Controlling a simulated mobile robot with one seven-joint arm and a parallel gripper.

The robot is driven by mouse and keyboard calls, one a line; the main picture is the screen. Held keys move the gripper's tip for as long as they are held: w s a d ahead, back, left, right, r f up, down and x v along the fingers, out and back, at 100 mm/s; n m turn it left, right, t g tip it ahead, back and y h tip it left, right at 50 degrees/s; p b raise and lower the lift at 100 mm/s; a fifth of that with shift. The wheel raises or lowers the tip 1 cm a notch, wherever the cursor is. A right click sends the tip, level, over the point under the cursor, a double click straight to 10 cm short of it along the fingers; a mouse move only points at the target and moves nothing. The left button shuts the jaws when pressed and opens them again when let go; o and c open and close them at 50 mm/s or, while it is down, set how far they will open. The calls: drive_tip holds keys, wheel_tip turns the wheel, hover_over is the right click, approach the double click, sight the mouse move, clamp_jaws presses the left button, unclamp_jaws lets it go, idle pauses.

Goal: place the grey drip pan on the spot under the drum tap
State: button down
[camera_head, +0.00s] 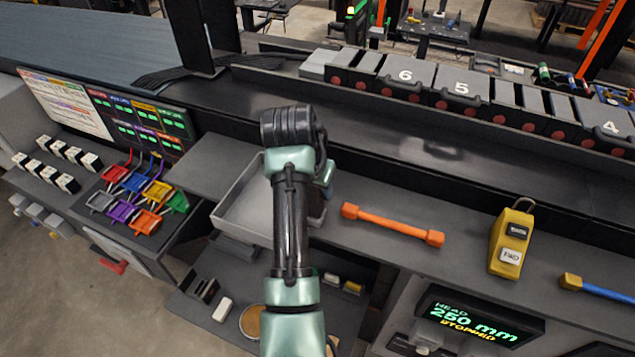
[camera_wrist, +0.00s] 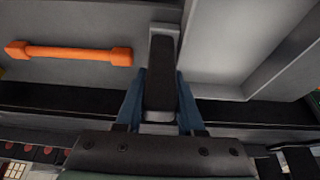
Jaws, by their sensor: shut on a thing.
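The grey drip pan (camera_head: 241,203) is a shallow open tray at the left end of the grey counter, partly hidden behind my arm. In the wrist view its inside and walls (camera_wrist: 285,62) fill the right side. My gripper (camera_wrist: 160,85) has its blue fingers shut on a dark upright grip piece (camera_wrist: 161,70) at the pan's edge. In the head view the fingers are mostly hidden by my wrist. I cannot tell whether the pan rests on the counter or hangs just above it. I cannot make out a drum tap or the spot under it.
An orange bar (camera_head: 393,225) lies on the counter right of my arm, with a yellow pendant (camera_head: 510,243) and a blue-handled tool (camera_head: 597,289) further right. Coloured clips (camera_head: 140,195) sit at the left. Numbered dark cases (camera_head: 405,76) line the back. Open shelves lie below the pan.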

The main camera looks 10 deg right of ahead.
drive_tip(key=c, duration=0.5)
unclamp_jaws()
drive_tip(key=shift+f, duration=0.1)
drive_tip(key=shift+s+a+r+b, duration=0.1)
drive_tip(key=shift+s+r+b, duration=0.05)
drive_tip(key=shift+r+b, duration=0.4)
drive_tip(key=shift+p+v, duration=0.5)
drive_tip(key=shift+v, duration=5.15)
